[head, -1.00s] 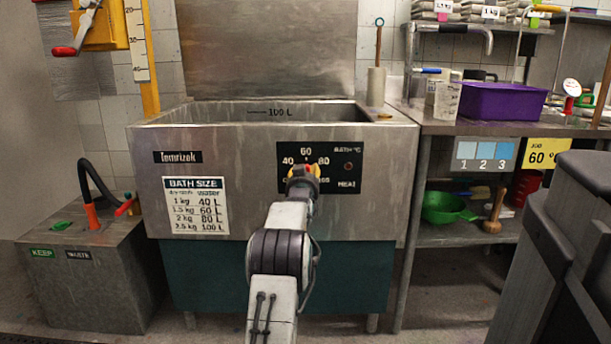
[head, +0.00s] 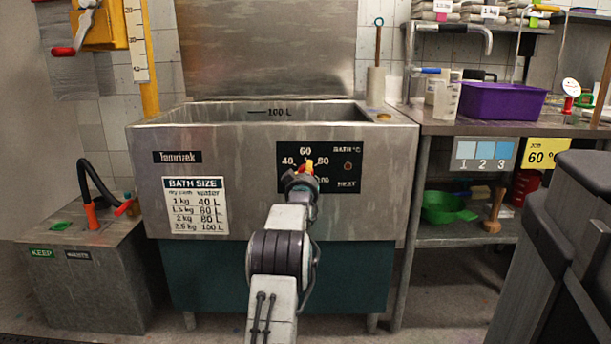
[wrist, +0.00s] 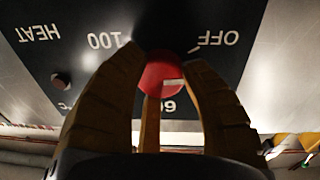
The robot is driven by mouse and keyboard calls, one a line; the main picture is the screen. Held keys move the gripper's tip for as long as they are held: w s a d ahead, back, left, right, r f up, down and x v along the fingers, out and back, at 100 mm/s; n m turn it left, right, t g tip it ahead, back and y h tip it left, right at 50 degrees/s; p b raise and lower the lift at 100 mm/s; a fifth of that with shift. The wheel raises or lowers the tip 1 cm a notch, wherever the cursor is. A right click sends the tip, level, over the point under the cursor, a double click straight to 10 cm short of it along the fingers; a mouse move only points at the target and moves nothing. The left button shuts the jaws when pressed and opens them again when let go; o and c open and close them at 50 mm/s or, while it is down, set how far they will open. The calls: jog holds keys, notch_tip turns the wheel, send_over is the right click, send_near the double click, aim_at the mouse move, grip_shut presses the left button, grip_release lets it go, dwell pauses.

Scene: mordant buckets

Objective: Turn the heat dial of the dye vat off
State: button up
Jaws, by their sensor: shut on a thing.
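The heat dial shows in the wrist view as a red round knob (wrist: 163,75) on a black panel (wrist: 85,75), which appears upside down there. A pale mark on the knob points toward the right of that view, below OFF. OFF is at upper right, 100 at upper left and 60 below. In the head view my gripper (head: 304,170) covers most of the dial on the front of the steel dye vat (head: 240,158); a bit of red shows between the fingers.
A small dark red lamp (head: 348,166) sits right of the dial. A steel table (head: 450,128) with a purple bin (head: 503,101) stands at right. A grey box (head: 85,285) with a hose stands at left. The floor before the vat is open.

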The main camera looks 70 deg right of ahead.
jog(key=shift+w+n, duration=0.1)
jog(key=shift+n, duration=0.4)
jog(key=o, duration=1.2)
jog(key=shift+a, duration=0.1)
jog(key=shift+v, duration=5.9)
jog(key=shift+o, duration=0.3)
jog(key=shift+f, duration=0.1)
